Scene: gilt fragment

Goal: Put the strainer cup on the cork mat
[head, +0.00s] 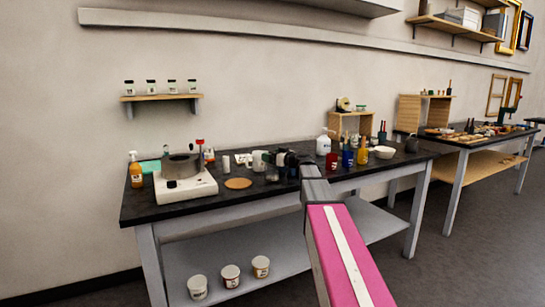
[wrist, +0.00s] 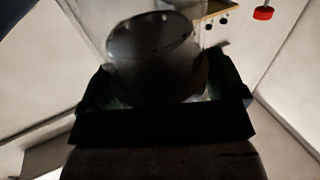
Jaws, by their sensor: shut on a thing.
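The strainer cup (wrist: 150,62), a grey round cup with small dark marks near its rim, sits between the fingers of my gripper (wrist: 163,92) in the wrist view. My gripper is shut on it. In the head view my gripper (head: 276,160) is over the dark workbench, to the right of the cork mat. A pale cup shape (head: 259,159) shows at its left side; I cannot tell for sure that this is the held cup. The cork mat (head: 238,183) is a round tan disc lying flat on the bench, with nothing visible on it.
A white hotplate (head: 186,188) with a grey pot (head: 181,165) stands left of the mat. Small white containers (head: 242,159) stand behind it. Coloured cups with tools (head: 348,157), a white bottle (head: 323,145) and a white bowl (head: 384,152) stand to the right.

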